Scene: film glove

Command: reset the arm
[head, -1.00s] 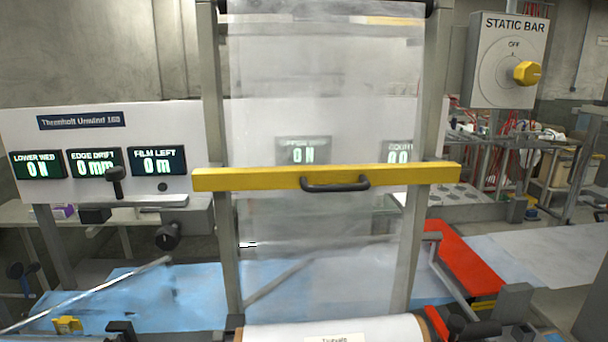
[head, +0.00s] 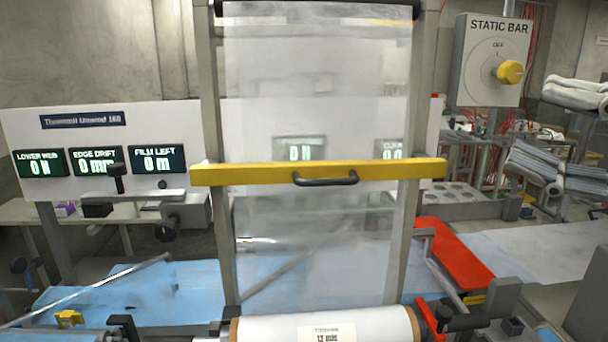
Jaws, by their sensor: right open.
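My right gripper (head: 536,124) comes in at the right edge of the head view. Its pale upper finger and ribbed grey lower finger are spread well apart, with nothing between them. It is in front of the cluttered background, right of and below the yellow knob of the static bar box. It appears clear of the machine frame. The rest of my right arm is cut off by the picture edge. My left gripper is out of view.
The frame carries a clear film web (head: 315,120) and a yellow crossbar (head: 250,174) with a black handle. A white film roll (head: 280,328) sits below. The static bar box (head: 476,60) hangs upper right. A red panel (head: 455,258) and a pale bench top (head: 545,245) lie lower right.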

